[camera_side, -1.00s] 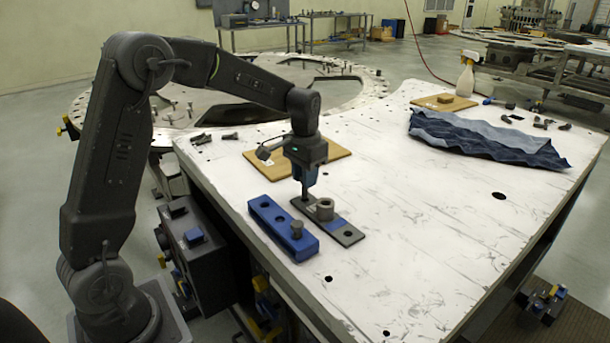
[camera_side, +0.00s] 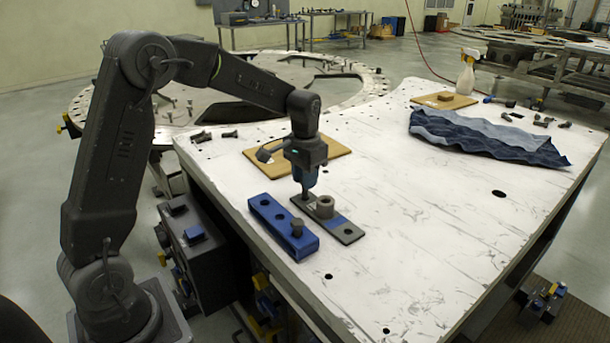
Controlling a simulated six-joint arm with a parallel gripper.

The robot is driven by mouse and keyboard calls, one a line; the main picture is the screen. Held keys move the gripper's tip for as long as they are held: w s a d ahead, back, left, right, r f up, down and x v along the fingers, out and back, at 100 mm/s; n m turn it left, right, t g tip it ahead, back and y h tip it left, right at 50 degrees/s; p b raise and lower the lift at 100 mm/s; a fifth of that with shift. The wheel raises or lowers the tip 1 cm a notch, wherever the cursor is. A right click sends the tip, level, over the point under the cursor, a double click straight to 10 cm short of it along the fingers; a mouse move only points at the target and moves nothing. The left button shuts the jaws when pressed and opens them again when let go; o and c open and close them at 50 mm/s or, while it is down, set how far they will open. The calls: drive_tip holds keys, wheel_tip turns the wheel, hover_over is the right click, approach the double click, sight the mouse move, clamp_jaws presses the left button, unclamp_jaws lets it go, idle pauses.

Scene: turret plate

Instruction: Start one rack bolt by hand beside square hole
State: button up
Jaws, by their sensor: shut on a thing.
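The blue rack (camera_side: 265,217) lies near the table's left edge, with open holes in its top. One dark bolt (camera_side: 297,228) stands in its near end. Beside it, to the right, lies a flat grey plate (camera_side: 350,237) with a blue band, a round hole at its near end and a short grey collar (camera_side: 324,207) standing on it. My gripper (camera_side: 305,192) points straight down over the plate's far end, behind the collar. It is shut on a slim dark bolt, mostly hidden by the fingers. I cannot tell whether the bolt touches the plate. I cannot make out the square hole.
A tan board (camera_side: 325,150) lies behind my gripper. Loose dark bolts (camera_side: 203,137) lie at the far left. A crumpled blue cloth (camera_side: 480,137), another board (camera_side: 455,101) and a spray bottle (camera_side: 467,75) are farther right. The table's right front is clear.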

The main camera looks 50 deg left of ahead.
drive_tip(key=shift+f, duration=0.4)
idle(1.4)
drive_tip(key=shift+f+m, duration=0.1)
drive_tip(key=shift+m, duration=1.3)
drive_tip(key=shift+m, duration=1.4)
drive_tip(key=shift+f, duration=0.1)
drive_tip(key=m, duration=0.3)
drive_tip(key=shift+m, duration=0.3)
